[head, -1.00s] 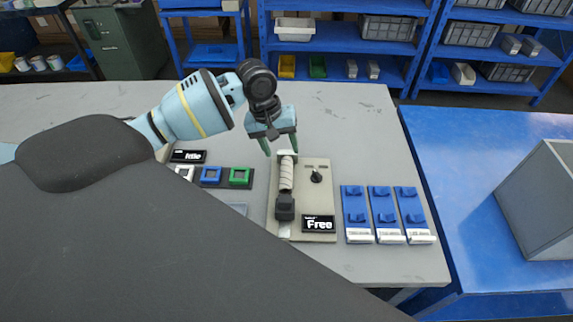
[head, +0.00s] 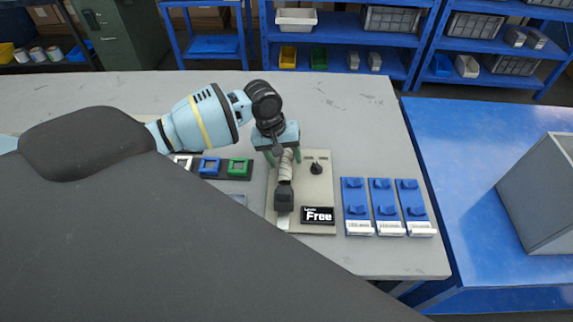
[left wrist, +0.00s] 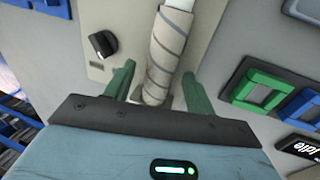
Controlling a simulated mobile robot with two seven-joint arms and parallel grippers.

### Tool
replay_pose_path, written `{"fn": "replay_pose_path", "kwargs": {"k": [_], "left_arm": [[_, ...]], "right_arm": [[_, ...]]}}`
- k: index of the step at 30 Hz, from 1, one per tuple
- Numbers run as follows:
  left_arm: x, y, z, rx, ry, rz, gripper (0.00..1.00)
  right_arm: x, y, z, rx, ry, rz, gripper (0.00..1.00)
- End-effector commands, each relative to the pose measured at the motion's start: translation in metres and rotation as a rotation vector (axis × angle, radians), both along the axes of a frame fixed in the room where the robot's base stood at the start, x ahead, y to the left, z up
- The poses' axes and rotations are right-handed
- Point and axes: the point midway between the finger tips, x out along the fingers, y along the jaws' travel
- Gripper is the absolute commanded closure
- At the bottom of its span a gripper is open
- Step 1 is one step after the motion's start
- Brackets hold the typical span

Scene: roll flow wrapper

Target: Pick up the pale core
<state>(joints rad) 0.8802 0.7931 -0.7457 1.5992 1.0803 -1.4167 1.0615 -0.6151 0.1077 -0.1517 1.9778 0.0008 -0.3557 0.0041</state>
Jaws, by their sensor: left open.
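The pale core (head: 285,167) is a cream roll with a spiral line, lying on the beige machine plate (head: 318,189) in the head view. It also shows in the left wrist view (left wrist: 169,46), between my green fingers. My left gripper (head: 284,158) is open at the far end of the core, with one finger on each side of it. In the left wrist view the gripper (left wrist: 158,88) shows a gap beside each finger, so it is not closed on the core. The near end of the core meets a dark block (head: 284,197). My right gripper is not in view.
A black knob (head: 316,168) and a "Free" sign (head: 318,215) sit on the plate, right of the core. Green (head: 239,167) and blue (head: 209,166) square frames lie to the left. Several blue holders (head: 357,205) stand to the right. The table's far part is clear.

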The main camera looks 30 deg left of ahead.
Motion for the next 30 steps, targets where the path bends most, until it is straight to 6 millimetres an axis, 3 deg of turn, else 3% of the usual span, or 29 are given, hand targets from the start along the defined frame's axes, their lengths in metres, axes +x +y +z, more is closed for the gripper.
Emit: {"fn": "replay_pose_path", "kwargs": {"k": [8,20,26,30], "left_arm": [[0.001,-0.001,-0.002,0.0,-0.002,0.0,0.45],[0.001,-0.001,-0.002,-0.001,-0.003,0.0,0.97],[0.001,-0.001,0.0,0.0,-0.004,0.001,0.97],[0.002,-0.001,0.012,-0.001,-0.006,0.001,0.97]], "right_arm": [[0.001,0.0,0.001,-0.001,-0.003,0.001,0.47],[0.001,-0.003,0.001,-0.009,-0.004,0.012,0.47],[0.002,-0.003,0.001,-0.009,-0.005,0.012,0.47],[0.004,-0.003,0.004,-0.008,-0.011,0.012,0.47]]}}
